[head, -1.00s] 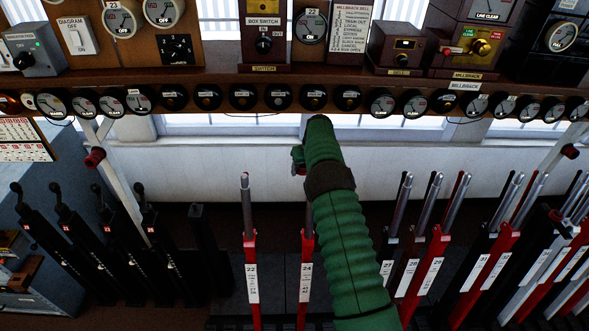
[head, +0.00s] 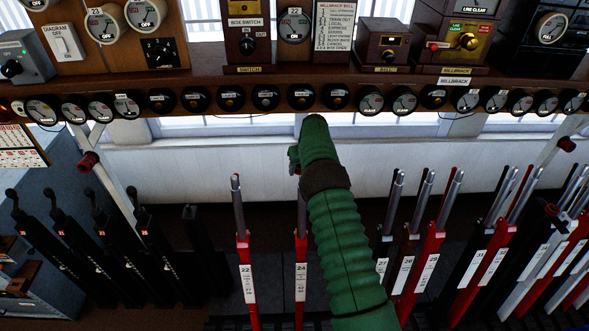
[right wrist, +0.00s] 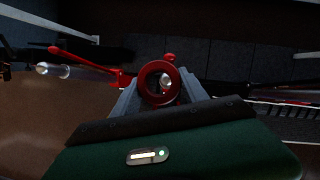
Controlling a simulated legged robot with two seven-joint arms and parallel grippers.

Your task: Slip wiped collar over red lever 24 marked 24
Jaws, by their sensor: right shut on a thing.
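Red lever 24 (head: 300,265) stands upright in the head view, with a white "24" plate. The top of its silver handle is covered by my right arm. My right gripper (right wrist: 160,95) is shut on a red ring-shaped collar (right wrist: 148,84), seen almost end-on in the right wrist view. A pale, round lever end (right wrist: 166,80) shows through the ring's opening, and a red tip lies just beyond its rim. I cannot tell whether the collar is around the lever or only in line above it. In the head view the collar is mostly hidden. My left gripper is out of view.
Red lever 22 (head: 245,270) stands close to the left of lever 24. Levers 27 (head: 382,268) and 28 (head: 403,273) stand to the right, with several more beyond. Black levers (head: 75,240) are at far left. An instrument shelf (head: 400,80) runs across above.

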